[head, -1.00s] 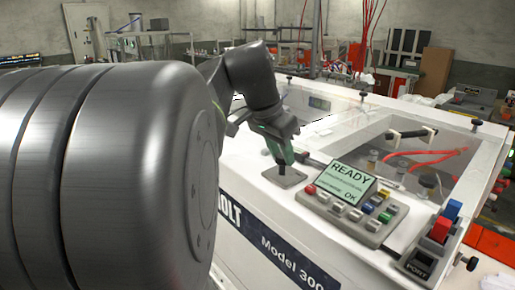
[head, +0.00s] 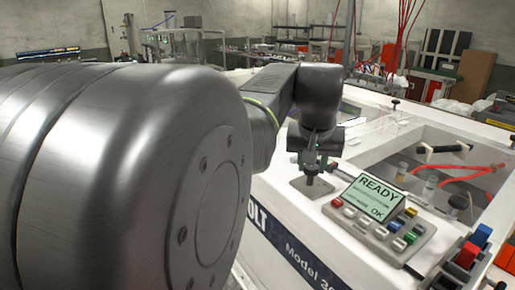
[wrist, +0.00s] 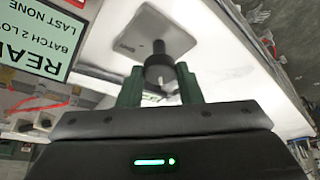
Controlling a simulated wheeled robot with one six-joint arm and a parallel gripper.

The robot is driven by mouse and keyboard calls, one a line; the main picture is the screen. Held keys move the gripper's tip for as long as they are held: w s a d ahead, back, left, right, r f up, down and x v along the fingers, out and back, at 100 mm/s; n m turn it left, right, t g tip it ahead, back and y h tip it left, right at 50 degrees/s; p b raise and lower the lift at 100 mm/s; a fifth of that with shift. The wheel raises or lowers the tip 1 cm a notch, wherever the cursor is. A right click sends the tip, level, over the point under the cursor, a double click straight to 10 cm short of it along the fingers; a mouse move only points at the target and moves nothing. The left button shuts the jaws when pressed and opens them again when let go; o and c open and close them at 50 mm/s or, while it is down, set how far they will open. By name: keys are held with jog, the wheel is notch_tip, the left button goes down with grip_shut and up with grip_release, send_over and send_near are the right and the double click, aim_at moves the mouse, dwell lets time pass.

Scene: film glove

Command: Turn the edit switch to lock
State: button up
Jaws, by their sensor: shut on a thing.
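The edit switch is a dark round knob (wrist: 158,70) on a pale square plate (wrist: 150,32) fixed to the white machine top. The plate (head: 311,188) also shows in the head view, left of the control panel. My gripper (wrist: 158,84) has its two green fingers shut on the knob, one on either side. In the head view my gripper (head: 312,167) points down over the plate. The marking on the plate is too small to read, so I cannot tell which position the switch points to.
An open well with red tubes (head: 470,172) lies farther right. A red and a blue switch (head: 467,255) stand at lower right.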

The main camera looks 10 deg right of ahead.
dwell(0.6)
jog(key=o, duration=1)
jog(key=v, duration=1.4)
jog(key=shift+d, duration=0.1)
jog(key=shift+f, duration=0.2)
jog(key=x, duration=1.3)
jog(key=shift+w+f, duration=0.2)
jog(key=shift+f, duration=0.1)
